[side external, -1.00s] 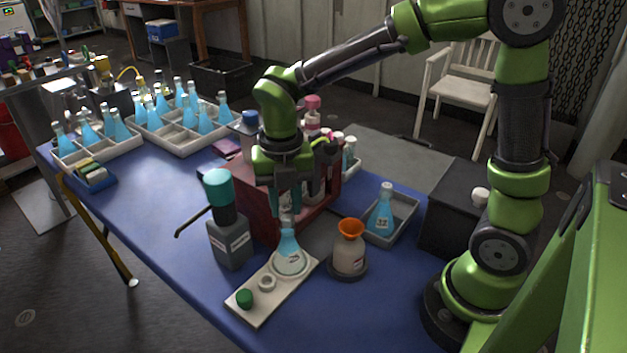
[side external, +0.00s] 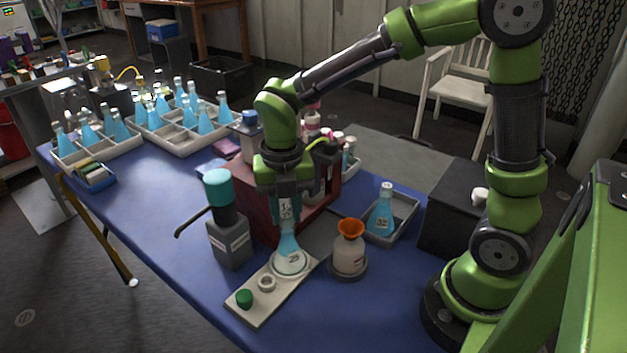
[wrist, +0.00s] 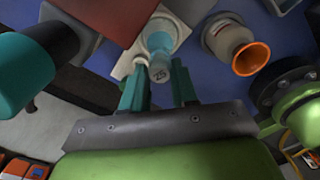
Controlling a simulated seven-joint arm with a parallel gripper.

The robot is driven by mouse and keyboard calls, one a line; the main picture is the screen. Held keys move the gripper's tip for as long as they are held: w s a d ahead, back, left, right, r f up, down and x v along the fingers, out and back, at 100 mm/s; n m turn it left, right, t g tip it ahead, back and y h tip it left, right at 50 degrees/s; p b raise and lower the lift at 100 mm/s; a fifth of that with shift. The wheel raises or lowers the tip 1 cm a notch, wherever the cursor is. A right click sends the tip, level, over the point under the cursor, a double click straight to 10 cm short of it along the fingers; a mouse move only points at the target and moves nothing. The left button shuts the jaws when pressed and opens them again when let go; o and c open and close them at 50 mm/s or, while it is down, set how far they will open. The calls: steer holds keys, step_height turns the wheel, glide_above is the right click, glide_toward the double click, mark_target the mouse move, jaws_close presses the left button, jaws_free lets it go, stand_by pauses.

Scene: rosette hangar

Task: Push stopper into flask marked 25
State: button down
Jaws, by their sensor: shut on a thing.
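The flask marked 25 (side external: 289,251) holds blue liquid and stands upright in a round seat on a pale board (side external: 270,304). Its blue glass also shows in the wrist view (wrist: 158,41). My gripper (side external: 287,212) is directly above it, pointing down. The teal fingers are shut on a pale grey stopper (side external: 285,209), whose face reads 25 in the wrist view (wrist: 160,70). The stopper is in line with the flask's neck, at or just above its mouth. I cannot tell how far in it sits, as the fingers hide part of the neck.
An orange-funnelled bottle (side external: 349,251) stands close to the right. A teal-capped grey bottle (side external: 229,237) with a side spout stands left. A red rack (side external: 254,204) is just behind my gripper. Another blue flask (side external: 381,213) sits in a grey tray. Trays of blue flasks (side external: 180,141) stand far left.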

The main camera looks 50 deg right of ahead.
steer(key=shift+f, duration=0.3)
steer(key=shift+c, duration=1.5)
jaws_free()
steer(key=shift+r, duration=0.1)
steer(key=shift+r, duration=2.7)
jaws_close()
